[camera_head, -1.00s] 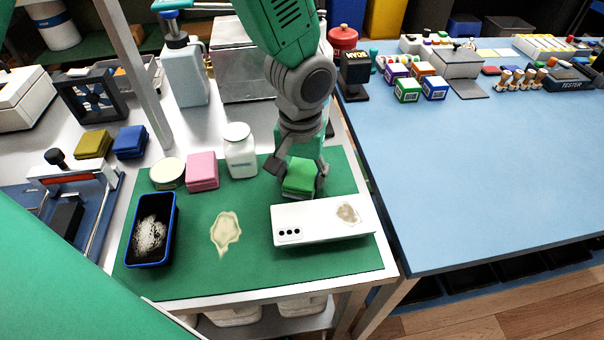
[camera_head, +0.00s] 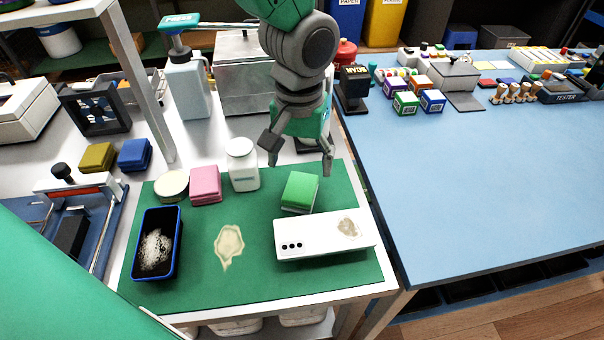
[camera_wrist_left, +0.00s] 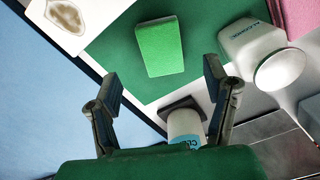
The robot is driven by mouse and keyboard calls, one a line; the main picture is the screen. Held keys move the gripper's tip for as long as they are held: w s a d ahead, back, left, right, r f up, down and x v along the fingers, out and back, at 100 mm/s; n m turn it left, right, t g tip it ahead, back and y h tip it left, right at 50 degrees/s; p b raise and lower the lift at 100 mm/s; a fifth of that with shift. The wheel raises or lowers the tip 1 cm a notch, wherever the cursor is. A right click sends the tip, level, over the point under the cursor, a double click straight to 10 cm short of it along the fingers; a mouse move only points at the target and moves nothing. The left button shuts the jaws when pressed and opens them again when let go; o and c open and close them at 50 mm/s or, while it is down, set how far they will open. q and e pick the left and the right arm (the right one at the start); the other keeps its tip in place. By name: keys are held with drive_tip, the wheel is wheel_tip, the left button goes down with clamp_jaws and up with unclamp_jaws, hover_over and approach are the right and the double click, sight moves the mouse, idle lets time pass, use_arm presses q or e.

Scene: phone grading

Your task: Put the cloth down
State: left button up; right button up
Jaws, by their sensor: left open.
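The green cloth (camera_head: 300,190), a folded block with a pale underside, lies on the green mat (camera_head: 200,290) just behind the white phone (camera_head: 318,240). It also shows in the left wrist view (camera_wrist_left: 160,47), apart from both fingers. The phone lies flat with three dark lenses at its left and a brownish stain at its right. My left gripper (camera_head: 298,160) is open and empty, above and behind the cloth. Its spread fingers also show in the left wrist view (camera_wrist_left: 162,85). My right gripper is not in view.
A white bottle (camera_head: 242,168), pink block (camera_head: 205,186) and round tin (camera_head: 172,185) stand along the mat's back edge. A blue-rimmed tray (camera_head: 178,240) is at the left, beside a pale stain (camera_head: 229,246). The blue table (camera_head: 480,180) is mostly clear in front.

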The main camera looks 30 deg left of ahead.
sight(301, 189)
use_arm(q)
wheel_tip(301, 189, up, 4)
drive_tip(key=shift+d+r+p, duration=0.1)
drive_tip(key=shift+r+p, duration=0.1)
drive_tip(key=shift+p, duration=0.15)
idle(0.4)
